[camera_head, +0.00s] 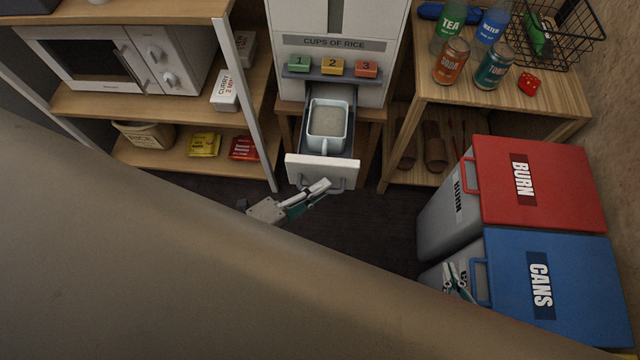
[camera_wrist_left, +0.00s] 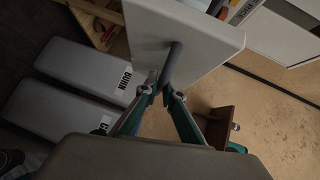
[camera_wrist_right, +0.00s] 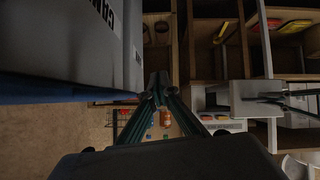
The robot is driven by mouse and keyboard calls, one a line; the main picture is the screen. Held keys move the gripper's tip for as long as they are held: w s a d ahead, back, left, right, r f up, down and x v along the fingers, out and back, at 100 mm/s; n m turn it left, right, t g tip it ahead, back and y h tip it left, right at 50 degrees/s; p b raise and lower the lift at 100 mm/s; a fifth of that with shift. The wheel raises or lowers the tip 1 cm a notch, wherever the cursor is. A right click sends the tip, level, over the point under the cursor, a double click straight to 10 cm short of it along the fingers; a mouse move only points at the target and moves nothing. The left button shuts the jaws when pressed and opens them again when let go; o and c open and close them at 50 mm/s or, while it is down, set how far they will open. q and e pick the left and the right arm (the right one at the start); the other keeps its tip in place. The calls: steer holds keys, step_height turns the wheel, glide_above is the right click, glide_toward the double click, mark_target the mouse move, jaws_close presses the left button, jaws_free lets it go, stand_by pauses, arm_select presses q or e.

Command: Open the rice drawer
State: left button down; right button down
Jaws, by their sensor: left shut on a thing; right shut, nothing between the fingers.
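The rice drawer (camera_head: 322,172) is pulled out from the lower part of the white rice dispenser (camera_head: 340,75). A square cup filled with rice (camera_head: 328,121) stands inside it. My left gripper (camera_head: 322,187) is at the drawer front and shut on its grey handle; the left wrist view shows the fingers (camera_wrist_left: 160,88) closed around the handle bar (camera_wrist_left: 173,62) below the white drawer front (camera_wrist_left: 200,35). My right gripper (camera_head: 455,280) is shut and empty beside the blue-lidded bin. In the right wrist view its fingertips (camera_wrist_right: 158,85) meet with nothing between them.
Bins with a red BURN lid (camera_head: 570,185) and a blue CANS lid (camera_head: 590,290) stand at the right. A shelf with a microwave (camera_head: 110,62) is left of the dispenser. A wooden table (camera_head: 555,103) with cans and bottles is on its right. Dark floor (camera_head: 390,220) lies open before the drawer.

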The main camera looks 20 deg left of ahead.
arm_select(q)
steer(key=c, duration=2.2)
jaws_free()
steer(key=shift+a, duration=0.1)
steer(key=shift+o, duration=0.2)
steer(key=shift+s, duration=0.1)
steer(key=v, duration=1.2)
arm_select(e)
steer(key=shift+s+f, duration=0.15)
steer(key=shift+f, duration=0.05)
steer(key=shift+r, duration=0.1)
